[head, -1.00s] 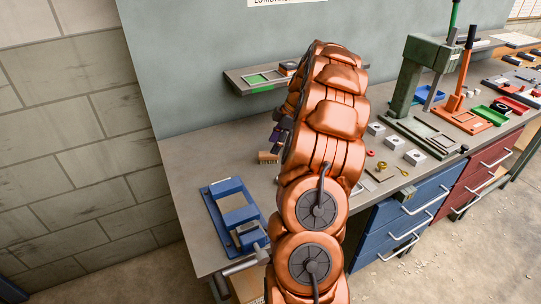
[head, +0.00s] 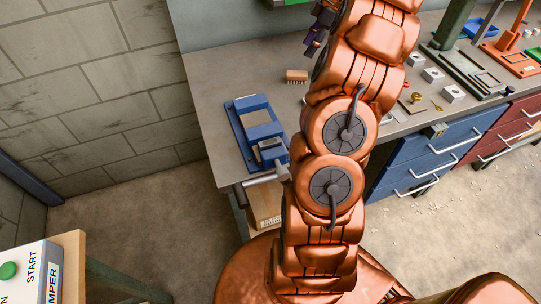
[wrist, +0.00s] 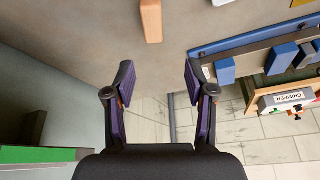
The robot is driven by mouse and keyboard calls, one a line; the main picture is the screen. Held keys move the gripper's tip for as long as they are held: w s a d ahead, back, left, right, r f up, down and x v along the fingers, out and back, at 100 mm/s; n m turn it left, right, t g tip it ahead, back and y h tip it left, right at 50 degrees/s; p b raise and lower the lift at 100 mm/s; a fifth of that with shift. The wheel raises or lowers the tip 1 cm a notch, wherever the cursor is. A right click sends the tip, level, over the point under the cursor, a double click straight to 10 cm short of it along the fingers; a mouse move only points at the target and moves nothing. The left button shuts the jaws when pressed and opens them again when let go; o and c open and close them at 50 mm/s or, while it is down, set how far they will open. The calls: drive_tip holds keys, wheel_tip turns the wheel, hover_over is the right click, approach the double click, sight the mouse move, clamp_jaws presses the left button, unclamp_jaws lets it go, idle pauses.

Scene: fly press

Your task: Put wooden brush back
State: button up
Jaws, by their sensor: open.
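The wooden brush (head: 297,76) lies on the grey bench top, to the left of my arm in the head view. It has a brown wooden back and pale bristles on its lower side. In the wrist view its wooden back (wrist: 151,20) shows near the top edge, beyond my fingertips and apart from them. My gripper (wrist: 160,78) is open with nothing between its fingers. In the head view my gripper (head: 316,32) is partly hidden by my arm, above and to the right of the brush.
A blue vise-like fixture (head: 240,134) stands at the bench's left end. The grey bench top (head: 215,85) is clear around the brush. Small metal blocks (head: 433,75) and a green press (head: 457,22) stand to the right. A green-framed tray (wrist: 35,155) shows at lower left in the wrist view.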

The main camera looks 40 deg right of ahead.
drive_tip(key=a+r+m+g, duration=0.1)
drive_tip(key=a+r, duration=0.2)
drive_tip(key=a, duration=1.2)
drive_tip(key=s+a+m+g, duration=0.1)
drive_tip(key=s+a, duration=0.2)
drive_tip(key=a, duration=0.3)
drive_tip(key=s+a+m+g+h, duration=0.1)
drive_tip(key=s+a, duration=0.2)
drive_tip(key=a, duration=0.3)
drive_tip(key=s+a+m, duration=0.1)
drive_tip(key=s+a, duration=0.2)
drive_tip(key=a, duration=0.3)
drive_tip(key=s+a+f+m+h, duration=0.1)
drive_tip(key=s+a+f+m, duration=0.1)
drive_tip(key=s, duration=0.7)
drive_tip(key=s+a+f+m+g+h, duration=0.1)
drive_tip(key=s+a+f+m, duration=0.2)
drive_tip(key=s, duration=0.6)
drive_tip(key=shift+s+a+f+g+h, duration=0.3)
drive_tip(key=shift+a+f, duration=0.3)
drive_tip(key=shift+f, duration=0.1)
